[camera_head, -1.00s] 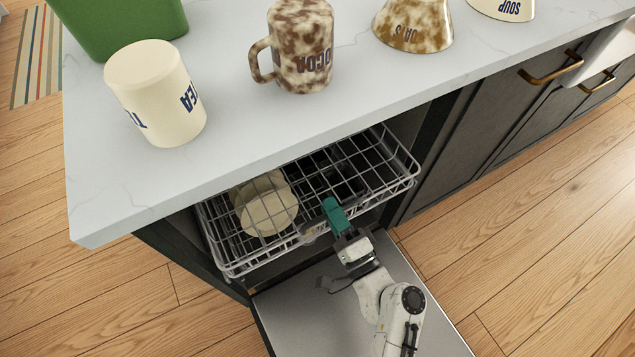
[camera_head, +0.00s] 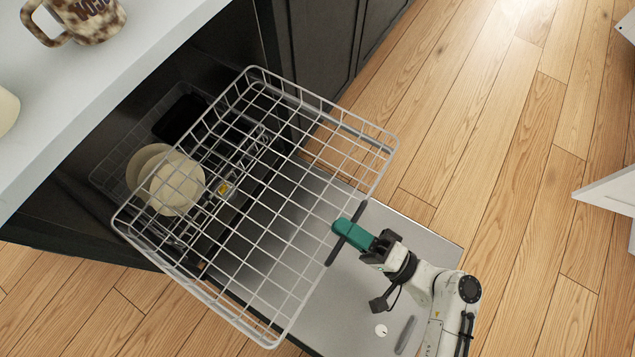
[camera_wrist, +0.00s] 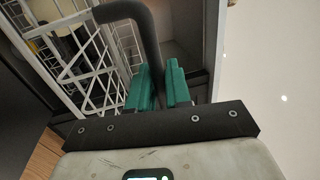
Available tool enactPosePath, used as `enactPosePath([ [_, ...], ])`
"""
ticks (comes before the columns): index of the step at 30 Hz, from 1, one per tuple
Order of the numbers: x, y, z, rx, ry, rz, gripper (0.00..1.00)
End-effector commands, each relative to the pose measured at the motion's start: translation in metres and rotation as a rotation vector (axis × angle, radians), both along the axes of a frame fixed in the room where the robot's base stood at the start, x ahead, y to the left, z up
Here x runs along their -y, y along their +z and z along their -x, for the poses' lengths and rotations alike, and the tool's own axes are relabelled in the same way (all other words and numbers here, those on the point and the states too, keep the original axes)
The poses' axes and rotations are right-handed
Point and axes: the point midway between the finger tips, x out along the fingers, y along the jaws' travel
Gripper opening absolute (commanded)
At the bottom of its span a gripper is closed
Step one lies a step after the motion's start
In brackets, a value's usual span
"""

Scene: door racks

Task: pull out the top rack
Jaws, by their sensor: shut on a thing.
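The top rack (camera_head: 322,106) is a grey wire rack. In the head view it stands far out of the dishwasher, over the lowered door, and looks empty. Its dark handle bar (camera_head: 332,257) is on the front edge. My gripper (camera_head: 346,229) has green fingers closed on this handle. In the wrist view the dark handle (camera_wrist: 148,35) runs down to the green fingers of my gripper (camera_wrist: 162,85), with the white wires of the rack on the left. The exact contact between the fingers is partly hidden.
The lowered dishwasher door (camera_head: 425,232) lies under the rack and my arm. Pale plates (camera_head: 176,187) show through the wires in a lower rack. The counter (camera_head: 100,85) with a brown mottled mug (camera_head: 90,18) is at upper left. Wooden floor (camera_head: 480,130) is clear at right.

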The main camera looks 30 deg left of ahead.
Motion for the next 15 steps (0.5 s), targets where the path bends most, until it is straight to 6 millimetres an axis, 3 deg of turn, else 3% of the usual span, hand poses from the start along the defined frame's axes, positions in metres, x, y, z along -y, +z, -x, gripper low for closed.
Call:
enactPosePath([
  [6, 0.03, -0.001, 0.003, -0.002, -0.002, 0.003, 0.0],
  [15, 0.039, -0.002, 0.003, -0.002, 0.0, 0.003, 0.0],
])
